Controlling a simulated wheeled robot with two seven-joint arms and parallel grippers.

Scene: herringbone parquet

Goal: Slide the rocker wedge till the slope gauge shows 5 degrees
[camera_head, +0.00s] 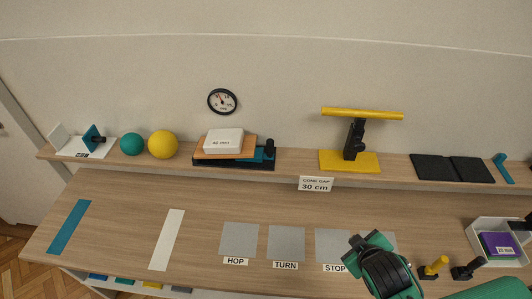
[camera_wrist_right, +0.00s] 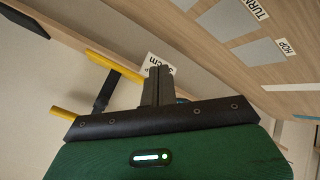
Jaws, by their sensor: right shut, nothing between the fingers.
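The slope gauge (camera_head: 222,101) is a round black-rimmed dial with a red needle on the wall; its reading is too small to tell. Below it on the raised shelf stands the rocker assembly: a tan board (camera_head: 213,155) carrying a white block marked 40 mm (camera_head: 224,141), over a dark base. A teal part with a black knob (camera_head: 269,147), seemingly the wedge, shows at the right of the board. My right gripper (camera_head: 366,244) is shut and empty above the lower bench, right of and well apart from the rocker. Its closed fingers show in the wrist view (camera_wrist_right: 158,86). My left gripper is out of view.
Green and yellow balls (camera_head: 163,145) stand left of the rocker. A yellow T-shaped stand (camera_head: 350,161) is to its right, by dark pads (camera_head: 452,168). Grey labelled pads (camera_head: 286,243) lie on the lower bench. A white bin (camera_head: 478,229) is at right.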

